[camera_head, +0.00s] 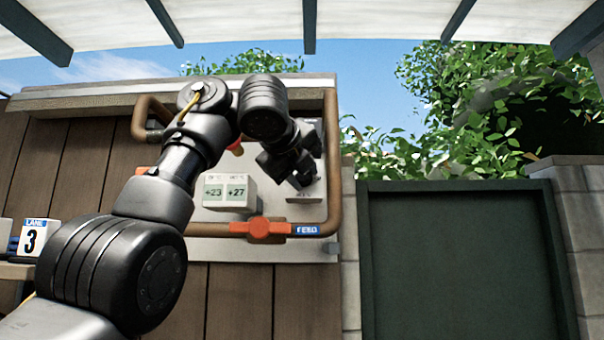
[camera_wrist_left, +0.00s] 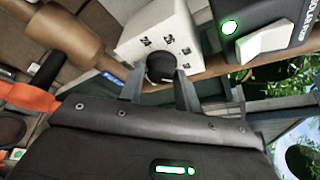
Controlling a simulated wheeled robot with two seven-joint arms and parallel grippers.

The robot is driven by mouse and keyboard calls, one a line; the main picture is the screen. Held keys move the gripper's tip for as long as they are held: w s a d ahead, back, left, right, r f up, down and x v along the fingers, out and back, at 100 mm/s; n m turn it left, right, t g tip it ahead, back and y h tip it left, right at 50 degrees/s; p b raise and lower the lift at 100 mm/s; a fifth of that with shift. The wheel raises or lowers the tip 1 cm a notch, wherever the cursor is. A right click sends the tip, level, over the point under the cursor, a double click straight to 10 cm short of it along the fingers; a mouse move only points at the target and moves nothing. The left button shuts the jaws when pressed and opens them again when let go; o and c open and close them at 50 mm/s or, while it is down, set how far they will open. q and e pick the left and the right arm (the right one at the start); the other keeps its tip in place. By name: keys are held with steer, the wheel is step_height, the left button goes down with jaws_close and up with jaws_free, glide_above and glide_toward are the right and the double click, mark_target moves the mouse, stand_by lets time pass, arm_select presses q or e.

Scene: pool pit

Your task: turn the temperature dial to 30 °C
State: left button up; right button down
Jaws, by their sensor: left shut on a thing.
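The temperature dial (camera_wrist_left: 161,68) is a small black knob on a white box (camera_wrist_left: 160,32) with dark marks around it, in the left wrist view. My left gripper (camera_wrist_left: 160,84) is shut on the dial, one finger on each side of it. In the head view the gripper (camera_head: 301,176) is at the right part of the panel and hides the dial. A white display box (camera_head: 229,193) left of it reads +23 and +27. The dial's setting is too small to read. My right gripper is not in view.
A brown pipe (camera_head: 333,150) frames the panel, with an orange valve handle (camera_head: 258,229) below the display. In the left wrist view a white switch (camera_wrist_left: 264,40) with a lit green lamp (camera_wrist_left: 229,27) is close by. A dark green door (camera_head: 460,265) stands right.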

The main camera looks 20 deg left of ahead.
arm_select(q)
steer(key=o, duration=1)
steer(key=shift+f, duration=0.1)
steer(key=shift+c, duration=0.2)
steer(key=shift+s+b, duration=0.4)
steer(key=shift+s, duration=0.05)
steer(key=b+v, duration=0.3)
steer(key=v, duration=0.6)
steer(key=shift+s+r, duration=0.2)
steer(key=shift+s, duration=0.2)
steer(key=shift+d+r, duration=0.1)
